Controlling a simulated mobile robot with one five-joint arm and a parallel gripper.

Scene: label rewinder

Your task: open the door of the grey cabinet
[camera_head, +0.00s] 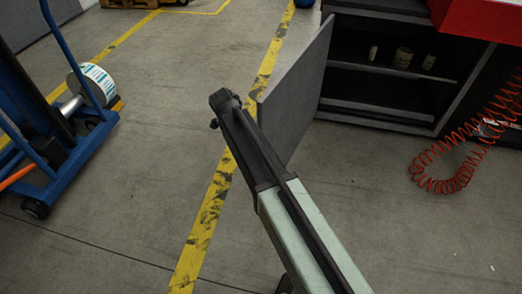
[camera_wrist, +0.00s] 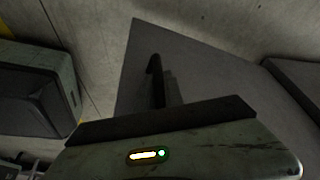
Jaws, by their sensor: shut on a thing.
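The grey cabinet (camera_head: 392,72) stands at the upper right of the head view. Its grey door (camera_head: 298,95) is swung wide open, and the shelves inside show. The door also fills the middle of the wrist view (camera_wrist: 205,75). A dark bar handle (camera_wrist: 153,66) stands out from the door's face there. My gripper (camera_wrist: 163,92) is shut on this handle; the exact finger contact is dark and partly hidden. In the head view, the end of my arm is beside the door's free edge and hides the grip.
Several small containers (camera_head: 403,57) stand on a cabinet shelf. A red coiled hose (camera_head: 440,172) hangs at the right. A blue wheeled trolley (camera_head: 88,135) with a label roll (camera_head: 98,80) stands at the left. The floor between trolley and door is clear, crossed by yellow tape (camera_head: 205,225).

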